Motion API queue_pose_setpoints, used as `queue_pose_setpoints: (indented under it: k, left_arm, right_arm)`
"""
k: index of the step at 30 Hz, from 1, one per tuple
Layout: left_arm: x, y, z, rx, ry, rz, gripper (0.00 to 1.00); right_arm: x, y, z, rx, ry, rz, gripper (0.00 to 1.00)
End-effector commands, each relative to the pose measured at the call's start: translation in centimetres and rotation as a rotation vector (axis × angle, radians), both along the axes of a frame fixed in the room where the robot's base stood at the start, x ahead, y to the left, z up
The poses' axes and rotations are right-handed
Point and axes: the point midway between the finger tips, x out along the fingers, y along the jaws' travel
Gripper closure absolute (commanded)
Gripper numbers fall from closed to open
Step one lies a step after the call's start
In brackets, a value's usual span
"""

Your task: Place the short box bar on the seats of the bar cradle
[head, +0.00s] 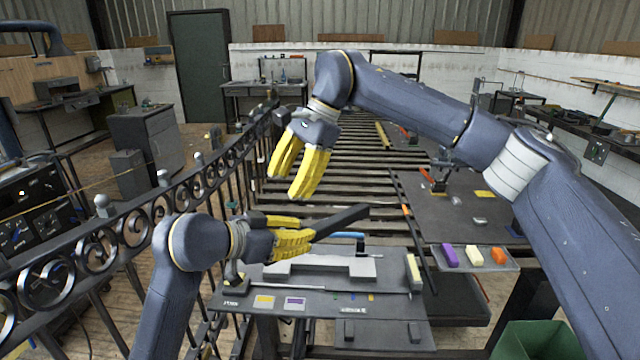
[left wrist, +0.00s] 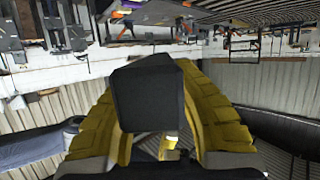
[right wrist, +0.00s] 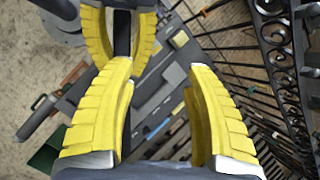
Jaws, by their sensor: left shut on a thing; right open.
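The short box bar (head: 342,221) is dark and square-ended. My left gripper (head: 298,235) is shut on it and holds it tilted above the bench, its free end pointing right and up. In the left wrist view the bar (left wrist: 147,97) shows its dark end between the yellow fingers. The bar cradle (head: 320,268) is a light grey block with raised ends, on the dark bench plate below and right of my left gripper; the bar is apart from it. My right gripper (head: 287,184) is open and empty, above and behind the left one. In the right wrist view my left gripper (right wrist: 118,40) shows at the top.
A scrolled iron fence (head: 130,225) runs along the left. Purple, cream and orange blocks (head: 450,255) lie on a tray to the right. A thin rod (head: 345,288) lies in front of the cradle. A green bin (head: 540,340) stands at the lower right.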

Motion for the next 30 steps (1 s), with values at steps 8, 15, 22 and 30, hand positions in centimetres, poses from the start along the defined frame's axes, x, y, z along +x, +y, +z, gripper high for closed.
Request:
queue_pose_setpoints:
  k: [8, 15, 22, 30]
  left_arm:
    - [0.0, 0.0, 0.1, -0.001, -0.004, 0.000, 1.00]
    - [0.0, 0.0, 0.1, -0.001, -0.004, 0.000, 1.00]
    - [0.0, 0.0, 0.1, -0.001, -0.004, 0.000, 1.00]
    - [0.0, 0.0, 0.1, -0.001, -0.004, 0.000, 1.00]
  right_arm:
    - [-0.9, -4.3, -0.6, -0.344, -0.065, 0.007, 0.47]
    - [-1.1, -6.0, -0.6, -0.455, -0.080, -0.003, 0.47]
    - [-1.1, -6.2, -2.8, -0.466, -0.079, -0.006, 0.47]
    - [-1.2, -6.2, -7.0, -0.464, -0.077, -0.005, 0.47]
